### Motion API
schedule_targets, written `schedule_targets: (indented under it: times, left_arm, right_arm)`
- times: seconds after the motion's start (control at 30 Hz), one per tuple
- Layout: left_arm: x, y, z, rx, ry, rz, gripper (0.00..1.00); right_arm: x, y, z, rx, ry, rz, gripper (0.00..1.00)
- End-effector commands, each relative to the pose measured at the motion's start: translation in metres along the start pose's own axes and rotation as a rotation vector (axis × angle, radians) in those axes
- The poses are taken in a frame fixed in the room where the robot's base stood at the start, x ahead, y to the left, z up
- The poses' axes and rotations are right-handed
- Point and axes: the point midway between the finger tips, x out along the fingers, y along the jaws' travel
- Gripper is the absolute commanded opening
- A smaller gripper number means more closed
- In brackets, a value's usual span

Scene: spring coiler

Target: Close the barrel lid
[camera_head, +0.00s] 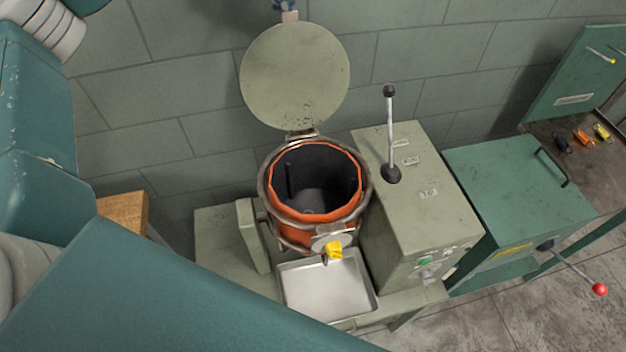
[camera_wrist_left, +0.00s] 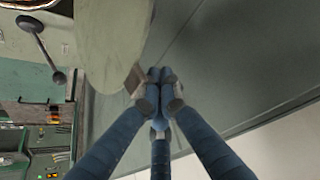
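The barrel (camera_head: 292,236) is orange with a metal rim, and its dark inside shows in the head view. Its round grey-green lid (camera_head: 295,75) stands raised on a hinge at the back rim, so the barrel is open. The lid also shows in the left wrist view (camera_wrist_left: 108,38), with a small tab (camera_wrist_left: 133,79) on its edge. My left gripper (camera_wrist_left: 157,88) has its blue fingers drawn together just beside this tab; nothing shows between them, and contact is unclear. In the head view the left gripper (camera_head: 284,4) is at the top edge, above the lid. My right gripper is not in view.
A control box (camera_head: 425,205) with a tall black-knobbed lever (camera_head: 389,130) stands close on the right. A wall (camera_head: 420,50) is behind the lid.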

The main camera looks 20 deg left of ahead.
Motion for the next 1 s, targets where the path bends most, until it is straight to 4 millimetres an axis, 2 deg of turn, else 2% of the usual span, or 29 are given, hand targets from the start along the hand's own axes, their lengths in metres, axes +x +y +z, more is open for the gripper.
schedule_targets:
  times: [0.47,1.0]
  left_arm:
    - [0.001,0.000,0.001,0.000,0.000,0.000,0.00]
    - [0.024,0.000,0.013,0.001,-0.001,0.000,0.00]
  right_arm:
    - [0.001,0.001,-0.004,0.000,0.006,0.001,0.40]
    - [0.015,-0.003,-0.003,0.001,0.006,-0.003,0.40]
